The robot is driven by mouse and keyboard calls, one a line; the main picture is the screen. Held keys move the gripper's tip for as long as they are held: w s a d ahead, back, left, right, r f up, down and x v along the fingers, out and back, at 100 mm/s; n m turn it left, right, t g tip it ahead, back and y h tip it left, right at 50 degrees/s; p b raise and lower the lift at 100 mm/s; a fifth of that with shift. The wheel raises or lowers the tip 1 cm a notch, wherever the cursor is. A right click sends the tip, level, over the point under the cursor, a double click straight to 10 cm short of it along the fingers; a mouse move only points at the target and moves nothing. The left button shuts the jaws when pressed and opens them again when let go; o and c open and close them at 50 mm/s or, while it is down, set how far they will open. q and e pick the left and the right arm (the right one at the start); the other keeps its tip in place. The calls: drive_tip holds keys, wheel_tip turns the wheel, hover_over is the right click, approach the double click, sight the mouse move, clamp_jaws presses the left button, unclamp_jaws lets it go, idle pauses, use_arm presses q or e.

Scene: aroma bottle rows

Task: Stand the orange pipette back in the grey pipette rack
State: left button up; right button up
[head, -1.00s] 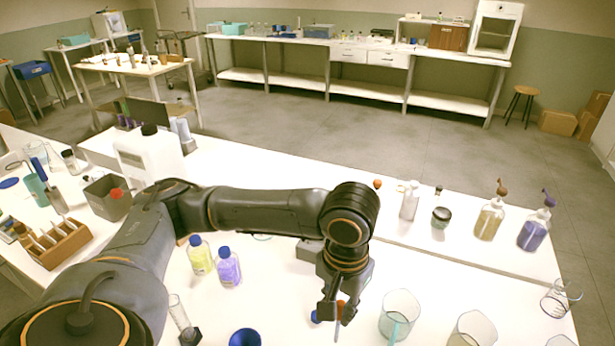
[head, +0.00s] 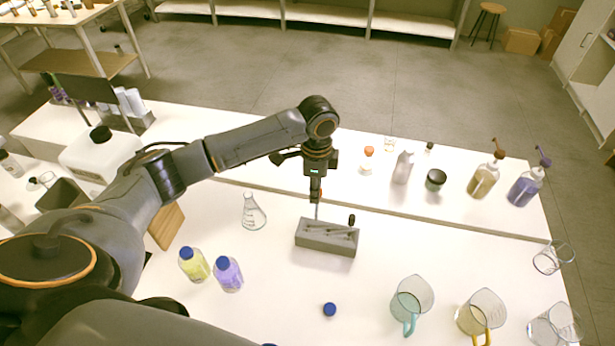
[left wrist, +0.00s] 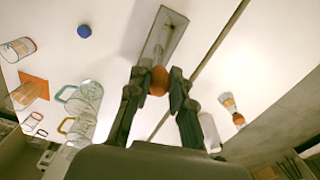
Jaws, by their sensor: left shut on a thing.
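The grey pipette rack (head: 327,246) is a low block on the white bench, with slots in its top. A dark-topped piece (head: 351,220) stands at its right end. My left gripper (head: 316,198) is above the rack's back edge, pointing down. It is shut on the orange pipette, whose orange bulb (left wrist: 158,80) shows between the fingertips in the left wrist view. The pipette's thin pale stem (head: 317,212) hangs down toward the rack; I cannot tell whether its tip is in a slot. The rack also shows in the left wrist view (left wrist: 174,32). My right gripper is not in view.
A conical flask (head: 253,213) stands left of the rack. Yellow (head: 194,264) and purple (head: 228,273) bottles are at front left. Several bottles (head: 403,168) line the raised shelf behind.

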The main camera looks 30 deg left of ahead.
use_arm(q)
drive_tip(key=w+a+f+m, duration=0.1)
drive_tip(key=a+f+m, duration=0.2)
drive_tip(key=f, duration=0.3)
drive_tip(key=shift+w+a+f+m+p, duration=0.2)
drive_tip(key=shift+m+p, duration=0.2)
drive_tip(key=shift+m, duration=0.1)
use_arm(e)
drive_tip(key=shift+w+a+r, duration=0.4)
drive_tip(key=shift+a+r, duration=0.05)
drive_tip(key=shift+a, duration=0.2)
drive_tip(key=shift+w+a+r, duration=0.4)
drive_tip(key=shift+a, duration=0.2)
use_arm(q)
drive_tip(key=shift+f, duration=0.25)
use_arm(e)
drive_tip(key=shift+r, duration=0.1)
use_arm(q)
drive_tip(key=shift+f, duration=0.1)
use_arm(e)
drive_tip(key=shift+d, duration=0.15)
